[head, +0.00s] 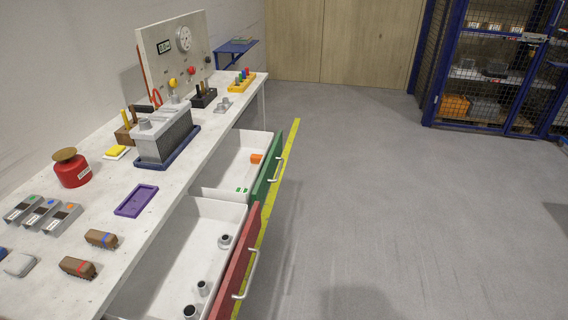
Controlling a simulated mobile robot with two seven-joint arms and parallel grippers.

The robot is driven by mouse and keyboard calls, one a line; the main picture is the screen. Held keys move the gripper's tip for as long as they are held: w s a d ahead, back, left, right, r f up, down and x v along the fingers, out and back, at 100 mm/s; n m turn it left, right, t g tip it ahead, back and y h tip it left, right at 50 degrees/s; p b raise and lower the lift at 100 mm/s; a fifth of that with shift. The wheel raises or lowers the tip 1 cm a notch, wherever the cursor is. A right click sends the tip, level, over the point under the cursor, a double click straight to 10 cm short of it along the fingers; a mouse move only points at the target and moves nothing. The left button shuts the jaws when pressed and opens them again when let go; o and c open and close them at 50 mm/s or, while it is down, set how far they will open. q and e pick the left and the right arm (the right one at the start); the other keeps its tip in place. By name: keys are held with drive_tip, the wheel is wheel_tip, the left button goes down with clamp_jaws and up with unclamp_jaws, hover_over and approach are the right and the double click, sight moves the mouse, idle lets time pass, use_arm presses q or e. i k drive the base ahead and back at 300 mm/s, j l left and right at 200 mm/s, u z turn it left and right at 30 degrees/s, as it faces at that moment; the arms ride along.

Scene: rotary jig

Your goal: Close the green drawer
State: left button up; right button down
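The green drawer (267,171) is pulled out from under the long white workbench, at the middle of the head view. Its green front has a pale bar handle (277,170) on the outer side. Inside it are an orange item (256,158) and small green and white pieces (242,189). Neither of my grippers shows in the head view.
The red drawer (237,262) nearer to me is also open and holds several grey and black parts. The workbench top (185,190) carries many items. The grey floor (400,200) to the right is clear. A blue mesh cage (440,60) stands at the back right.

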sight(230, 168)
drive_tip(key=k+u, duration=0.25)
drive_tip(key=k+j+u, duration=0.1)
drive_tip(key=k+u, duration=0.2)
drive_tip(key=i+l+u, duration=0.15)
drive_tip(key=u, duration=1.1)
drive_tip(key=l, duration=1.85)
drive_tip(key=i+l, duration=0.1)
drive_tip(key=l, duration=1.75)
